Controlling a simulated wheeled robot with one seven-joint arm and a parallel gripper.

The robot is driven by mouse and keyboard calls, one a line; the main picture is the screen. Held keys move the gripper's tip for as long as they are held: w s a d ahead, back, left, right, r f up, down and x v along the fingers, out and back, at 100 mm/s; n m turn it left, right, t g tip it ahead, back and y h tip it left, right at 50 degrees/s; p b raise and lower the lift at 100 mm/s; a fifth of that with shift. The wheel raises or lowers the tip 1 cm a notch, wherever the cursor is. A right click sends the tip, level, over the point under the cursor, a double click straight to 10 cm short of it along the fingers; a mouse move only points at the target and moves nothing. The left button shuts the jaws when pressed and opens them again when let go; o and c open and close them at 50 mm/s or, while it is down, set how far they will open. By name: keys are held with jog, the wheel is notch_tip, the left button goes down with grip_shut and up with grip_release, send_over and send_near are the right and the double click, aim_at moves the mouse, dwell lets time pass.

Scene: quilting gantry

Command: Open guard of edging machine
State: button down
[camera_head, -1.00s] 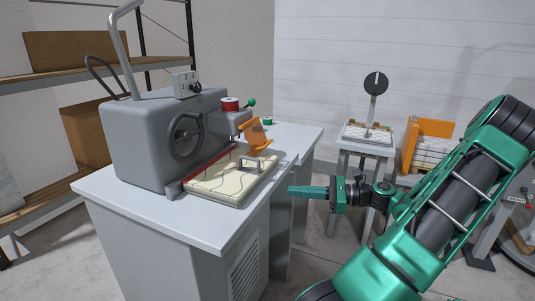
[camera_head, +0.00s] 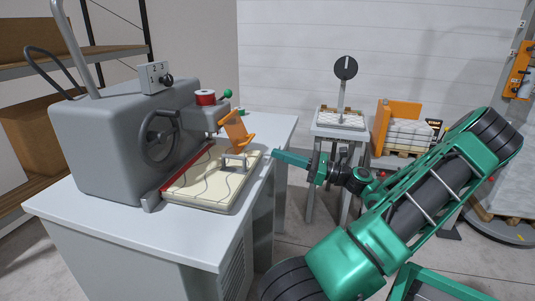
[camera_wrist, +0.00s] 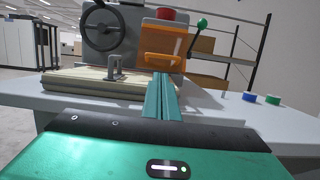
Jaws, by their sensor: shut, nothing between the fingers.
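The edging machine (camera_head: 125,148) is a grey body with a handwheel, standing on a grey table. Its guard (camera_head: 236,130) is an orange part at the machine's right end, above the cream padded work piece (camera_head: 215,182). In the wrist view the guard (camera_wrist: 163,41) is an orange frame beyond my fingertips. My gripper (camera_head: 277,156) is shut and empty, just right of the work piece and lower than the guard. In the wrist view the closed fingers (camera_wrist: 163,78) point toward the guard's lower edge. I cannot tell the exact gap; they look apart in the head view.
A metal handle (camera_head: 234,161) stands on the work piece. A green-knobbed lever (camera_head: 227,94) and red spool (camera_head: 205,97) sit by the guard. Blue (camera_wrist: 249,97) and green (camera_wrist: 272,100) spools lie on the table. A scale-like stand (camera_head: 340,118) is behind.

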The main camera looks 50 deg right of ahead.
aim_at(241, 142)
jog(key=x, duration=0.9)
jog(key=shift+a, duration=0.2)
jog(key=shift+s+d, duration=0.1)
jog(key=shift+s, duration=0.05)
jog(key=shift+r+g, duration=0.1)
jog(key=shift+g, duration=0.2)
jog(key=shift+s+r, duration=0.1)
